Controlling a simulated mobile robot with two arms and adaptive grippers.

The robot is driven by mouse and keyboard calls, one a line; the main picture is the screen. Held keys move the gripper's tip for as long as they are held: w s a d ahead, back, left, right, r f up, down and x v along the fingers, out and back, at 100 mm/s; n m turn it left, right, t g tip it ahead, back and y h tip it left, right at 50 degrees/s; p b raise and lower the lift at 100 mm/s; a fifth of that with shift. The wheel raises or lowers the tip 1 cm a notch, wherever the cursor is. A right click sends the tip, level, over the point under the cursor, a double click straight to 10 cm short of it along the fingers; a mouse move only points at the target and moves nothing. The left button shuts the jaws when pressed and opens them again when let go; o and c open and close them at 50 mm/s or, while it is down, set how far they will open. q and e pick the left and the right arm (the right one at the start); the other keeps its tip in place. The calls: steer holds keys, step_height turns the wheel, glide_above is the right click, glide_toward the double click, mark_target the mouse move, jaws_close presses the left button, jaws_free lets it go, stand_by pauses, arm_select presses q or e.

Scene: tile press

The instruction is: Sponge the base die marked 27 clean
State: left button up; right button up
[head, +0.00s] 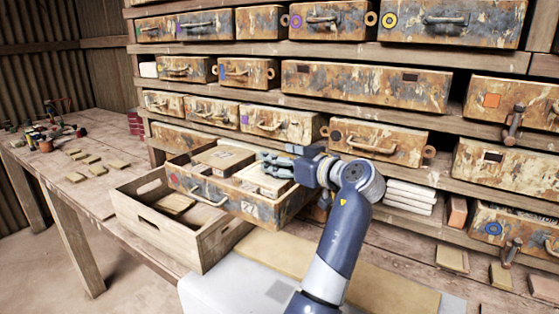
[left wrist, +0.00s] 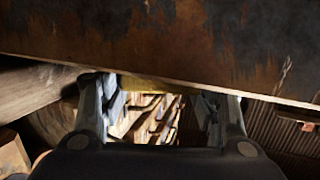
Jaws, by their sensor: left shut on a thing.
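A rusty open metal drawer (head: 235,204) juts out from the shelf, with a bare handle in front and a number that looks like 27 or 77. A brown block (head: 222,158) and a pale block (head: 262,182) lie inside it; I cannot tell which is the base die. My left gripper (head: 268,162) is over the drawer's right part, fingers pointing left. In the left wrist view its fingers (left wrist: 160,115) flank a thin yellowish strip (left wrist: 150,83), perhaps the held thing's edge. I cannot make out a sponge for certain. My right gripper is not in view.
A wooden crate (head: 160,222) stands in front of the drawer, at left. Shelves of rusty drawers (head: 365,88) fill the back. A workbench (head: 105,185) at left holds several small tiles. White slabs (head: 410,195) are stacked at right.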

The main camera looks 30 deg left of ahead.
arm_select(q)
steer(key=shift+w+f, duration=0.1)
steer(key=shift+w, duration=0.3)
steer(key=shift+s, duration=0.1)
steer(key=shift+s+f, duration=0.1)
steer(key=shift+s, duration=0.55)
steer(key=shift+s+a, duration=0.1)
steer(key=shift+s, duration=0.55)
steer(key=shift+w+r, duration=0.2)
steer(key=shift+w, duration=1.2)
